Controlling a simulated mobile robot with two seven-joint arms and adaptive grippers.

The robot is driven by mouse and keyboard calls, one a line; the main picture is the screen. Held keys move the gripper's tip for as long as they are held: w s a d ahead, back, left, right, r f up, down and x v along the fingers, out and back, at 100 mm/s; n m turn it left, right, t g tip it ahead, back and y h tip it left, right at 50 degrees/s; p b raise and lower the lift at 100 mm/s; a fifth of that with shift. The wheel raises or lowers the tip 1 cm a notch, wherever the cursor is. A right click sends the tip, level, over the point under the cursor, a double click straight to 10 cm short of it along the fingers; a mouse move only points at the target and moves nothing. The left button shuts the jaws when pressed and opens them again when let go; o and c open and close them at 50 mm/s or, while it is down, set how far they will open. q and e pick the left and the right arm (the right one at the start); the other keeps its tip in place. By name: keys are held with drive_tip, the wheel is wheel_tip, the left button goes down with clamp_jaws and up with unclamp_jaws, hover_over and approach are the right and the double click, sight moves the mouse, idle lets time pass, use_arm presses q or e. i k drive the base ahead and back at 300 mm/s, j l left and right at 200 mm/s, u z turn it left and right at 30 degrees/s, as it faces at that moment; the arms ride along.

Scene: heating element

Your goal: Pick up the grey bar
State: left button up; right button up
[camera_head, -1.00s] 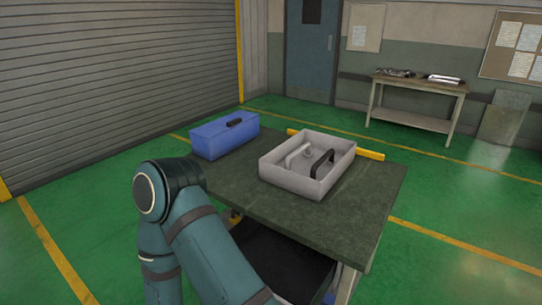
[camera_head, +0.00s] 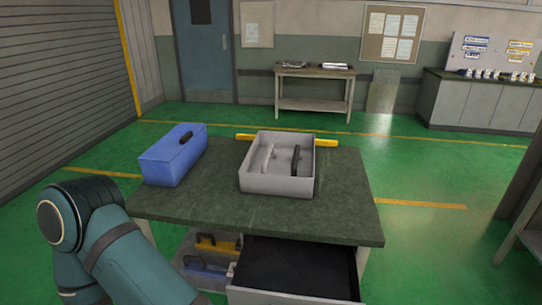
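A grey open tray (camera_head: 277,186) stands on the dark green tabletop (camera_head: 340,210). Inside it, a light grey bar (camera_head: 267,157) with a handle-like shape lies toward the left side. A black bar (camera_head: 296,160) of similar shape lies to its right. My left arm shows at the lower left, but its gripper is out of view. My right gripper is not in view either. Nothing is seen touching the grey bar.
A blue box (camera_head: 173,158) with a dark handle stands left of the tray. A yellow strip (camera_head: 326,143) shows behind the tray. A dark drawer (camera_head: 296,272) is open below the tabletop's front edge. Yellow and blue handled items sit on the shelf beside it.

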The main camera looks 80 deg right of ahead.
sight(269, 154)
drive_tip(key=i+z, duration=0.25)
drive_tip(key=z, duration=0.15)
drive_tip(key=i+j+z, duration=0.1)
drive_tip(key=i+z, duration=0.15)
drive_tip(key=z, duration=0.2)
drive_tip(key=i+j+z, duration=0.2)
drive_tip(key=z, duration=0.2)
drive_tip(key=i+z, duration=0.15)
drive_tip(key=z, duration=0.3)
drive_tip(key=i+j+z, duration=0.1)
drive_tip(key=z, duration=0.35)
drive_tip(key=i+j+z, duration=0.1)
drive_tip(key=z, duration=0.35)
drive_tip(key=j+z, duration=0.3)
drive_tip(key=z, duration=0.15)
drive_tip(key=i+j+z, duration=0.1)
drive_tip(key=j+z, duration=0.15)
drive_tip(key=z, duration=0.2)
drive_tip(key=j+z, duration=0.2)
drive_tip(key=z, duration=0.25)
